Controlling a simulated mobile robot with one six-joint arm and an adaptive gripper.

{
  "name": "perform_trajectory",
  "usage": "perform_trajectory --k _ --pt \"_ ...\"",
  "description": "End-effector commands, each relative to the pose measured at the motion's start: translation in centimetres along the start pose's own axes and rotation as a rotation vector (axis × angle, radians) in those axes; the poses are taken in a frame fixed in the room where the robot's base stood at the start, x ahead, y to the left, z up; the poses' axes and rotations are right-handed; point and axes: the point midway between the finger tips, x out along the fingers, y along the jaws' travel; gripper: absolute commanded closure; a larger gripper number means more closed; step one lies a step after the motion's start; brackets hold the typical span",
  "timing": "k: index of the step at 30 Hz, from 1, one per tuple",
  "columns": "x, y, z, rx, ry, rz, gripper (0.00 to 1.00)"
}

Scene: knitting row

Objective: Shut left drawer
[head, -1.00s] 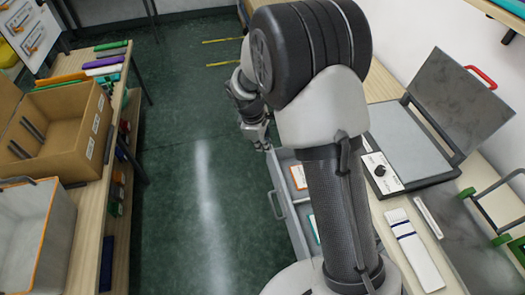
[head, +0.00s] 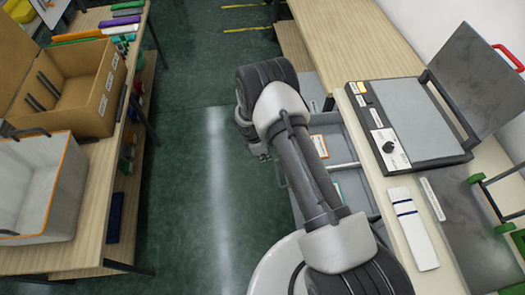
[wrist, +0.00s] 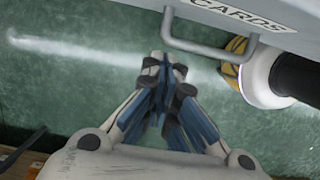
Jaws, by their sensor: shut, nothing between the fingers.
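A grey drawer (head: 333,130) stands pulled out from under the right-hand worktable. My arm crosses above it and hides part of it. Inside lie a card with an orange edge (head: 319,146) and a partly hidden one with a green edge. In the wrist view, the drawer front (wrist: 222,8) carries a label reading "CARDS", with a grey bar handle (wrist: 208,53) below it. My gripper (wrist: 166,62) is shut and empty, just beside the handle's left end in that view. I cannot tell whether they touch. In the head view, my gripper (head: 263,156) is beside the drawer's front, over the aisle.
The right worktable (head: 375,45) bears a grey flat machine (head: 410,115) with a raised lid and a white striped piece (head: 412,225). On the left, a bench (head: 90,200) holds a cardboard box (head: 70,85) and a white bin (head: 45,185). The green floor between them is clear.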

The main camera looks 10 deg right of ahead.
Motion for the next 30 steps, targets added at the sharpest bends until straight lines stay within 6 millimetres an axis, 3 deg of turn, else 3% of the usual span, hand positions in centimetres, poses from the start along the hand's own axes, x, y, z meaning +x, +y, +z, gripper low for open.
perform_trajectory --k 3,6,12,30 --pt "2.7 -0.1 0.0 0.002 0.0 -0.002 1.0" --pt "2.6 0.1 1.9 0.005 0.0 0.001 1.0" --pt "3.0 0.0 3.6 0.003 0.0 0.0 1.0" --pt "3.2 0.0 4.7 0.003 0.0 0.0 1.0"
